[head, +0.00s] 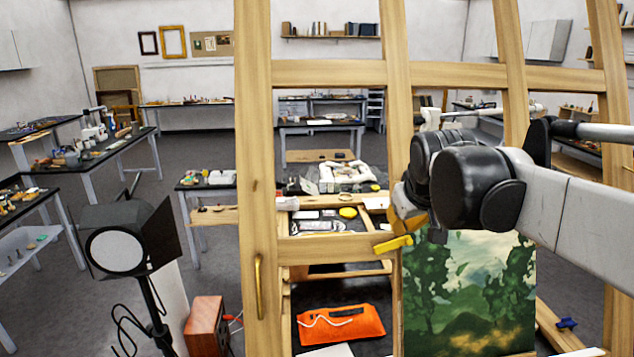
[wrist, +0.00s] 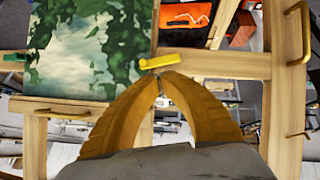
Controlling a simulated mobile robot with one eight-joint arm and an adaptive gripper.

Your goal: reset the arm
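My gripper (head: 409,218) hangs in front of the easel, near the top left corner of the painting. In the wrist view its two yellow fingers (wrist: 159,80) come together at the tips. A small bright yellow piece (head: 393,243) shows just below the fingers in the head view. It also shows just beyond the fingertips in the wrist view (wrist: 168,62); I cannot tell whether it touches them. My arm comes in from the right. The green landscape painting (head: 465,295) stands upright on the easel; it also shows in the wrist view (wrist: 88,45).
The wooden easel (head: 256,150) has posts and crossbars close around my gripper. An orange pouch (head: 342,325) lies low behind it. A studio lamp (head: 117,247) and a red-brown box (head: 206,325) stand at the left. Worktables with clutter stand farther back, with open floor between.

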